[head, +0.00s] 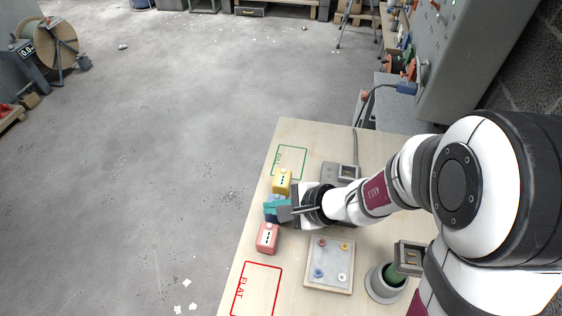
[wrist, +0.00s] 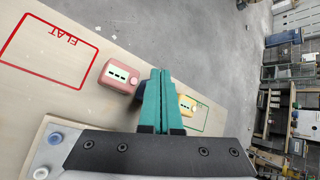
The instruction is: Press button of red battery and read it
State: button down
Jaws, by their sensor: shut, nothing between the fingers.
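The red battery (head: 267,238) stands on the wooden table near its left edge. In the wrist view the red battery (wrist: 117,74) shows a white panel with dark marks, too small to read surely, and a round pale button on its end. My gripper (head: 270,208) is shut and empty, its teal fingers over the blue battery, beside and apart from the red one in the picture. In the wrist view my gripper (wrist: 161,72) partly hides the blue battery (wrist: 140,92). The yellow battery (head: 281,182) stands beyond it.
A red outline marked FLAT (head: 257,264) lies in front, a green outline (head: 289,147) behind; both look empty. A tray with coloured round pieces (head: 330,288) and a grey cup (head: 385,294) stand to the right. A grey device (head: 340,174) sits behind my arm.

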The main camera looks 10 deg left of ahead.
aim_at(274, 228)
jog(key=shift+f, duration=2.35)
jog(key=shift+f, duration=0.1)
jog(key=shift+f, duration=0.3)
jog(key=shift+f, duration=0.4)
dwell(0.5)
jog(key=shift+r, duration=0.8)
jog(key=shift+r, duration=0.15)
jog(key=shift+r, duration=2.4)
